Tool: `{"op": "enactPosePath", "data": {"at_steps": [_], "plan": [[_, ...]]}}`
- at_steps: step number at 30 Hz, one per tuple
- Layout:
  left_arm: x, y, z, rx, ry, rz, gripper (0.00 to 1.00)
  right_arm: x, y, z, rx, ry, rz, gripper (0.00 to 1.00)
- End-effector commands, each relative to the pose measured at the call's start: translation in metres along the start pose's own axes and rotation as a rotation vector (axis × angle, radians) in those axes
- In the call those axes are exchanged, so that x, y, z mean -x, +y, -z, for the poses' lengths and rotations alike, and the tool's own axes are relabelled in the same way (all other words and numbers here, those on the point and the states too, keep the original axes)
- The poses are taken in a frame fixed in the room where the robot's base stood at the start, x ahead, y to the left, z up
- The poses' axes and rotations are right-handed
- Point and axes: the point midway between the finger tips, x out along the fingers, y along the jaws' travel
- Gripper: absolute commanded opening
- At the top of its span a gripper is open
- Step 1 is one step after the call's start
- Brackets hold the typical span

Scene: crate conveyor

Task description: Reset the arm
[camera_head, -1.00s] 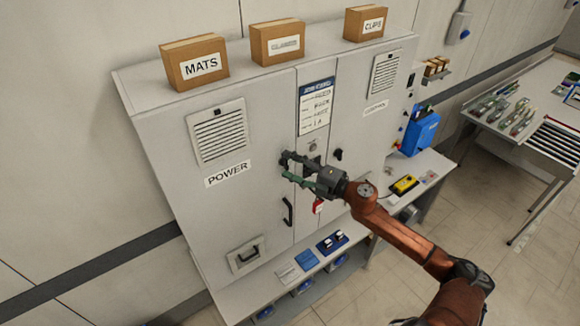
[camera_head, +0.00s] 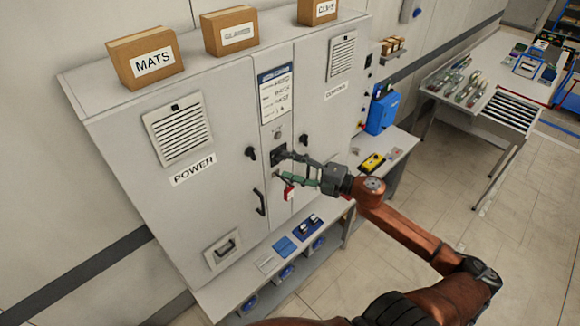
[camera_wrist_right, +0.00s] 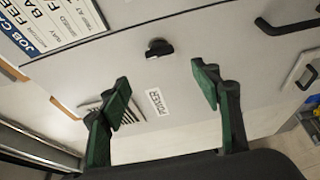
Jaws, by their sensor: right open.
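My right gripper (camera_head: 283,168) is open and empty in front of the middle strip of the grey cabinet (camera_head: 120,110). In the right wrist view its two green-padded fingers (camera_wrist_right: 162,84) are spread apart, with nothing between them. A black knob on the cabinet's POWER door (camera_head: 250,153) is left of the fingers in the head view. In the wrist view this knob (camera_wrist_right: 158,48) is beyond the fingertips, apart from them. A red tag (camera_head: 289,194) hangs just below the fingers. My left gripper is not in view.
Boxes marked MATS (camera_head: 147,57) and CLIPS (camera_head: 318,10) stand on the cabinet with another between. A black door handle (camera_head: 260,202) sticks out. A low shelf (camera_head: 225,287) runs below. A blue case (camera_head: 381,112) and side table (camera_head: 480,97) are right; open floor lies in front.

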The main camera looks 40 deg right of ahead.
Motion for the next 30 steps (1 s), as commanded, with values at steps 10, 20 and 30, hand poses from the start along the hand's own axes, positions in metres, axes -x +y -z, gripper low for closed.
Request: {"op": "enactPosePath", "data": {"at_steps": [10, 20, 30], "plan": [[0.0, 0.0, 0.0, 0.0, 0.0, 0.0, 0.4, 0.002, 0.0, 0.0, 0.0, 0.0, 0.0, 0.58], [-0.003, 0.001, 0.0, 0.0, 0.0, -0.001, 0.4, 0.003, -0.009, -0.006, -0.015, -0.016, 0.001, 0.58], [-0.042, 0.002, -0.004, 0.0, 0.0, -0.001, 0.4, 0.043, -0.179, -0.107, -0.303, -0.31, 0.044, 0.58]]}}
